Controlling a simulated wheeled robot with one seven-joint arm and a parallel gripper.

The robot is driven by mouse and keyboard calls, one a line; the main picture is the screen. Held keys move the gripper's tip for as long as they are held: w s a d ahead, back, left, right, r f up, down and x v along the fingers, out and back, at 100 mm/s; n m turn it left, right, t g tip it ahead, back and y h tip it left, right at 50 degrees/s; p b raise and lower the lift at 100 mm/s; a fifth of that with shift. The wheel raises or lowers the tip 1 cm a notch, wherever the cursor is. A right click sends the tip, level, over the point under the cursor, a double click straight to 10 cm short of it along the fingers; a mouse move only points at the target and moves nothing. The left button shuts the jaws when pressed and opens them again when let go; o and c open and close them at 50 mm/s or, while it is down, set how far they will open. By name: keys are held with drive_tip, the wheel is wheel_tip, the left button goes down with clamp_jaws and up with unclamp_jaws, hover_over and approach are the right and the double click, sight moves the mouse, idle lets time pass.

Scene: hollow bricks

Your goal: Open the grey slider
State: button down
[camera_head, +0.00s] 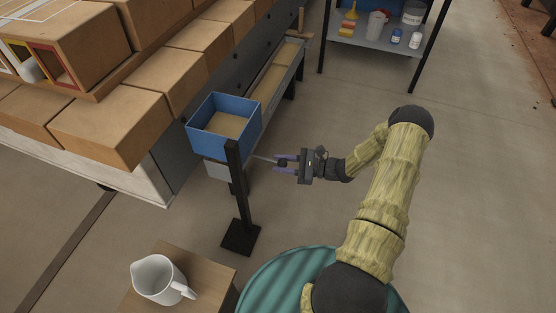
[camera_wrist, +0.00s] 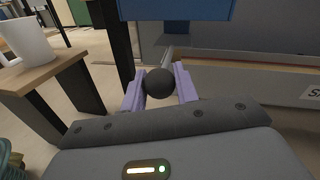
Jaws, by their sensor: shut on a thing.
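The grey slider (camera_head: 216,170) shows low under the blue bin, partly hidden by a black post. A thin rod (camera_head: 262,158) runs from near it to the right, ending in a dark round knob (camera_head: 283,163). My gripper (camera_head: 280,163) is shut on the knob, with its purple fingers on either side. In the wrist view the black knob (camera_wrist: 159,83) sits between the two fingertips, and a short piece of the rod (camera_wrist: 167,56) shows behind it. How far the slider stands open is hard to tell.
The blue bin (camera_head: 225,112) holds sand-coloured material above the slider. The black post (camera_head: 237,190) stands close left of my gripper. A white jug (camera_head: 158,279) stands on a wooden stand (camera_head: 205,285) in front. Cardboard-coloured bricks (camera_head: 110,125) fill the left. Floor to the right is clear.

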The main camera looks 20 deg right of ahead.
drive_tip(key=c, duration=1.1)
unclamp_jaws()
drive_tip(key=shift+a, duration=0.1)
drive_tip(key=p+v, duration=0.4)
drive_tip(key=v, duration=1.3)
drive_tip(key=shift+d, duration=0.3)
drive_tip(key=shift+s+a, duration=0.1)
